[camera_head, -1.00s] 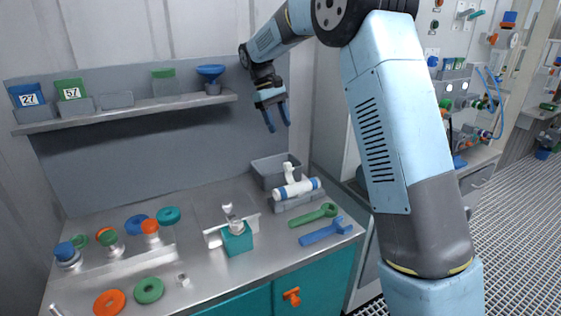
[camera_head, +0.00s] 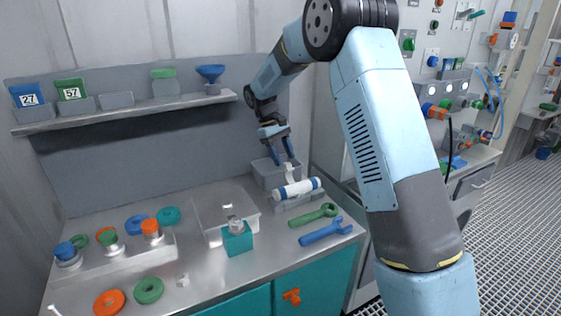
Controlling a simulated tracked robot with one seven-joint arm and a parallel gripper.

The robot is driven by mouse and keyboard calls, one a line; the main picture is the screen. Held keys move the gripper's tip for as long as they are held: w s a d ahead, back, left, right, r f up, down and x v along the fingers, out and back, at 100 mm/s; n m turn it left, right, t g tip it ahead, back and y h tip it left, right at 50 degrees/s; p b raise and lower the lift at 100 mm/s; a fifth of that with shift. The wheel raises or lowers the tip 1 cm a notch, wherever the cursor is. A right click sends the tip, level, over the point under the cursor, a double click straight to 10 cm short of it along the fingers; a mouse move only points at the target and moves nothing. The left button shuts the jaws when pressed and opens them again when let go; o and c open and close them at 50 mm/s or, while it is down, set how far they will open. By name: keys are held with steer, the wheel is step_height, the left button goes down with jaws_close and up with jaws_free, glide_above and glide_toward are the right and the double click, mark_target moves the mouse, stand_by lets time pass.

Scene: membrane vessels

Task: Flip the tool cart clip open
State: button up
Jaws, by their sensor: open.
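A white clip (camera_head: 290,173) stands upright behind a white cylinder with blue ends (camera_head: 297,189), which lies on a grey holder (camera_head: 291,204) at the right of the bench. The clip appears to reach over the cylinder; I cannot tell whether it is latched. My gripper (camera_head: 283,160) points down just above the clip. Its two blue fingers are apart, with nothing visible between them. The fingertips are close to the clip's top; I cannot tell whether they touch it.
A grey bin (camera_head: 264,175) stands behind the clip. A green wrench (camera_head: 314,215) and a blue wrench (camera_head: 321,232) lie in front. A teal block (camera_head: 237,241) and a pale box (camera_head: 213,205) are to the left. A shelf (camera_head: 130,111) runs along the back wall.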

mark_target(289, 173)
steer(key=shift+x, duration=1.1)
steer(key=shift+c, duration=0.3)
jaws_close()
